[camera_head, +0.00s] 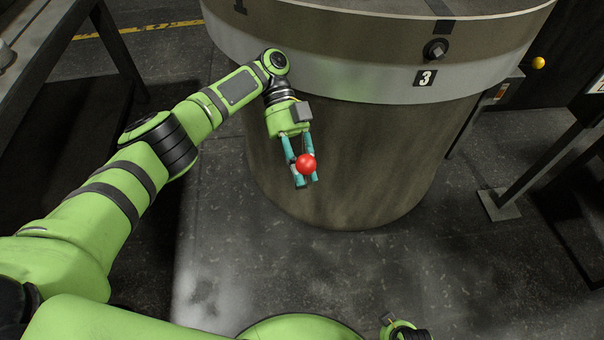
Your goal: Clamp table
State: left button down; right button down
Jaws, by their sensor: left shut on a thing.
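The table is a large round drum (340,150) with a pale band around its upper side and a number 3 plate (425,78). My left gripper (306,172) is in front of the drum's side, pointing down, with its teal fingers shut on a red ball (306,164). The ball looks like a knob; whether a lever joins it to the table is hidden by the fingers. My right gripper's fingers do not show; only green parts of my own body show at the bottom edge.
A yellow ball knob (538,63) is at the right. A grey metal stand (500,204) has its foot on the floor at right. A workbench (50,60) is at left. The floor below the drum is clear.

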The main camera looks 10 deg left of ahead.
pick_arm(q)
jog(key=shift+w+r, duration=0.1)
jog(key=shift+w, duration=0.05)
jog(key=c, duration=1.1)
grip_release()
jog(key=shift+o, duration=0.2)
notch_tip(320, 180, up, 9)
jog(key=shift+d+f, duration=0.1)
jog(key=shift+r, duration=0.75)
